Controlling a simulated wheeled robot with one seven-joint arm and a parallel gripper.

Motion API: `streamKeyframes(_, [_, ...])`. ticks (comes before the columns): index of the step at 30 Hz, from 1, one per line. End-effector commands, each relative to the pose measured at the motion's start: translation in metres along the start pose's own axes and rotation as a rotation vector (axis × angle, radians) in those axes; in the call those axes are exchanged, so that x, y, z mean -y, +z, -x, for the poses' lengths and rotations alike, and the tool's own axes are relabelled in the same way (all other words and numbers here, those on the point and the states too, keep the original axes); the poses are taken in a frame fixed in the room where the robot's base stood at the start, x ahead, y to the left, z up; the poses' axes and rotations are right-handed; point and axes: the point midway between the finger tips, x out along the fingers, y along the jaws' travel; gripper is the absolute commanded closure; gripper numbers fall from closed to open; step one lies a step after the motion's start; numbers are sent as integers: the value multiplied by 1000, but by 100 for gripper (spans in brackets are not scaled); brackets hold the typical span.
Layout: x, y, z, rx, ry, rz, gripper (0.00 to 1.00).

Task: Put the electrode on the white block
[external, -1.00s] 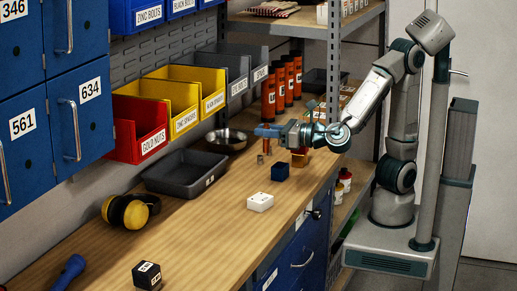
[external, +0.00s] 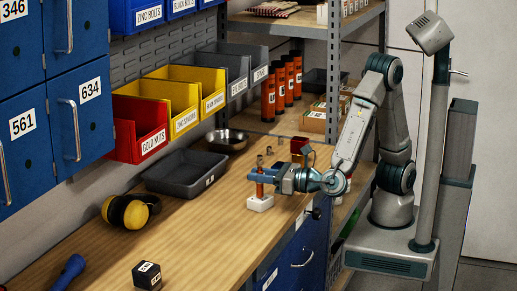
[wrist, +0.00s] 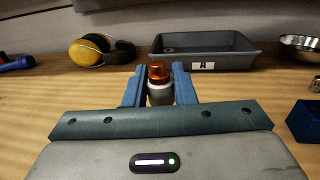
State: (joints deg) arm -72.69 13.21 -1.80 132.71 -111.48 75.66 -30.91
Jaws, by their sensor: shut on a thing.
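My gripper (external: 260,178) is shut on the electrode, an upright orange-brown rod (external: 260,187). In the wrist view the electrode (wrist: 158,84) shows an orange top and a pale lower part between the blue fingers (wrist: 158,88). The white block (external: 260,204) lies on the bench directly below the gripper in the external view. The electrode's lower end meets the block's top in that picture; I cannot tell whether it rests there or hangs just above. The white block is hidden in the wrist view.
A dark grey tray (external: 186,174) labelled A lies behind, with a metal bowl (external: 227,140) beyond it. Yellow earmuffs (external: 128,212) lie left. A blue open box (wrist: 304,121) stands right of the gripper in the wrist view. The front bench is mostly clear.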

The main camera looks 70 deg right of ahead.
Motion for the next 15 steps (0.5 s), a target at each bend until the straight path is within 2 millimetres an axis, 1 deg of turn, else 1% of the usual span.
streamKeyframes(7, [0, 0, 0, 2, -1, -3, 100])
streamKeyframes(11, [0, -5, 0, 2, -1, -2, 100])
streamKeyframes(12, [1, -4, 0, 1, -1, -2, 71])
streamKeyframes(14, [0, -4, 0, 1, -1, -2, 55])
streamKeyframes(15, [0, -4, 0, 1, -1, -2, 55])
